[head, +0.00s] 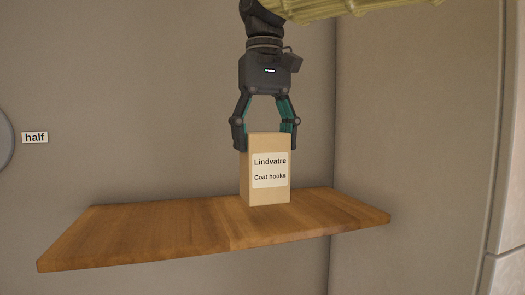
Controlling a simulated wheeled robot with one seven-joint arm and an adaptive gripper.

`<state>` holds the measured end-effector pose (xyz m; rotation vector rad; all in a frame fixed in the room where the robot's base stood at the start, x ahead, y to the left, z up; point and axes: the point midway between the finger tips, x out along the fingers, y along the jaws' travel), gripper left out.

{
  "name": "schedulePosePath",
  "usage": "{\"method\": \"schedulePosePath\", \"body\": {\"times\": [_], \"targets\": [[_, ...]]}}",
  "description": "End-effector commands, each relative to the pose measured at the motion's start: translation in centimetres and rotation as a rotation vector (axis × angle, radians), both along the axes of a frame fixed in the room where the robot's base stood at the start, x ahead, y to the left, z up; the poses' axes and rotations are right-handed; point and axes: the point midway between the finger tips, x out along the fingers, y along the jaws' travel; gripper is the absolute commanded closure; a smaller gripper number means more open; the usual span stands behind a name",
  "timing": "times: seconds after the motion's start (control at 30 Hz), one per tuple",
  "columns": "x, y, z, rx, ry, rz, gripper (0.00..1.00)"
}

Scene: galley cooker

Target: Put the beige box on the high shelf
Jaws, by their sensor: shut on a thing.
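The beige box (267,193) is upright and carries a white label reading "Lindvatre Coat hooks". It is at the wooden shelf (160,237), with its lower end seen against the shelf's top; I cannot tell for sure whether it touches the board. My gripper (266,140) comes from above, pointing down, and is shut on the upper part of the box, one finger on each side. The box hides a small part of the shelf behind it.
The shelf is otherwise bare, with free room left and right of the box. A grey wall (170,80) stands behind it, and a pale panel (420,130) rises at the right. A small "half" label (35,137) is on the wall at the left.

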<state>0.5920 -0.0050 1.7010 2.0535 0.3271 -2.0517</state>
Motion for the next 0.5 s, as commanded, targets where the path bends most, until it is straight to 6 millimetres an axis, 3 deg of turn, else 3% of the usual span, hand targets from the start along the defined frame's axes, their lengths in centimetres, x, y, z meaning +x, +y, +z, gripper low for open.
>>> {"method": "schedulePosePath", "body": {"times": [0.5], "targets": [[0.5, 0.1, -3.4, 0.001, 0.0, 0.001, 0.76]]}}
